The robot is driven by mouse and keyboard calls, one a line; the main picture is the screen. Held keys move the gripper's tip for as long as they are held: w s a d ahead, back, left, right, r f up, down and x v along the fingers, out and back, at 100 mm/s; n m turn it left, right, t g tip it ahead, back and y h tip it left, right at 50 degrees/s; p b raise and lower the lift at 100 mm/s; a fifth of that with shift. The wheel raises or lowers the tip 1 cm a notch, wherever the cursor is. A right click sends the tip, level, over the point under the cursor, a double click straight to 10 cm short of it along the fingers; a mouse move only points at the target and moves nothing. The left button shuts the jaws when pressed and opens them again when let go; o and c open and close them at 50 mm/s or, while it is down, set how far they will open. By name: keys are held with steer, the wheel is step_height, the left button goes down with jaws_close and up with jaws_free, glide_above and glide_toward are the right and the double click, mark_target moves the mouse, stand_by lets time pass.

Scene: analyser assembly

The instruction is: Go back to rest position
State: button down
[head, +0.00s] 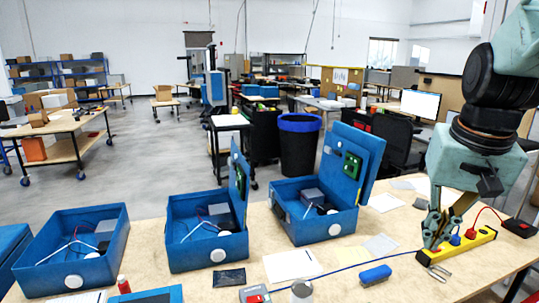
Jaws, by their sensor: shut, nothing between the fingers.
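My gripper (433,232) points down at the right side of the workbench, its fingers together just above or at the left part of a yellow block (471,248). I cannot tell whether the fingertips touch the block. The block carries a blue plug and a red plug (471,233). A red cable runs from the red plug to a dark box (518,228). A blue cable (361,266) runs left across the bench from near the fingertips. Part of the block is hidden behind the fingers.
Three open blue analyser cases (72,273), (207,256), (314,227) stand on the wooden bench, the right two with raised lids. A blue brush-like item (375,275), papers (292,265), a dark pouch (229,278) and a red bottle (123,285) lie nearby. Space above the bench is mostly clear.

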steer(key=s+a+r+n, duration=0.1)
steer(key=s+a+n, duration=0.1)
steer(key=s+a, duration=0.4)
steer(key=s+a+r+n+t, duration=0.1)
steer(key=s+a, duration=0.5)
steer(key=s, duration=0.9)
steer(key=shift+a+r+n+y, duration=0.3)
steer(key=shift+a+r+n, duration=0.1)
steer(key=shift+r+n, duration=0.2)
steer(key=shift+w, duration=0.1)
